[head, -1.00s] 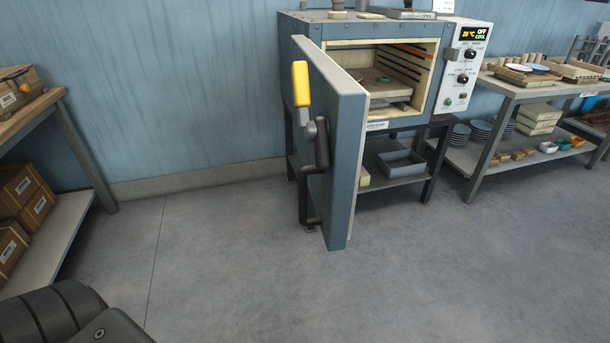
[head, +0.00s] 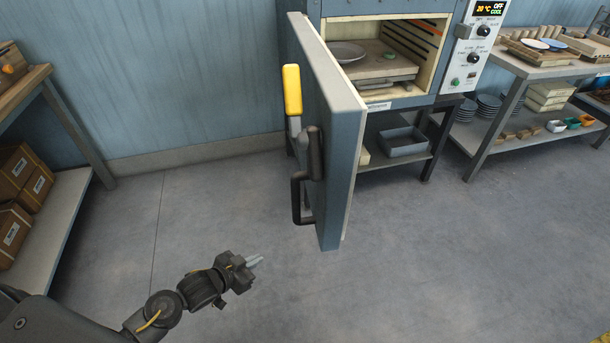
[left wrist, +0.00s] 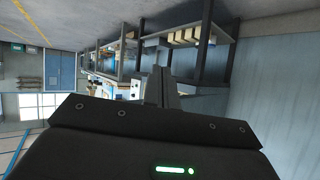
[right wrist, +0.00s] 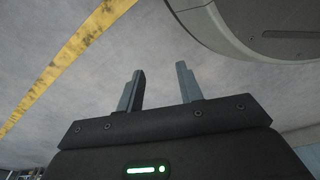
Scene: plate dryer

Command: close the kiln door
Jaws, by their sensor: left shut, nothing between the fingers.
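The kiln (head: 462,45) stands against the back wall with its front open. Its blue-grey door (head: 340,150) is swung wide open toward me, showing its outer face at left. A dark handle (head: 298,197) and a yellow-gripped lever (head: 292,90) are on that face. My left gripper (head: 256,261) is shut and empty, in front of the door, below and left of its lower edge, apart from it. Its closed fingers also show in the left wrist view (left wrist: 160,86). My right gripper (right wrist: 159,88) is open and empty over the floor in the right wrist view.
A plate (head: 346,52) lies on a slab inside the kiln chamber. A shelf unit (head: 545,75) with dishes stands at right. A shelf with boxes (head: 18,172) is at left. The grey floor (head: 440,270) before the kiln is clear.

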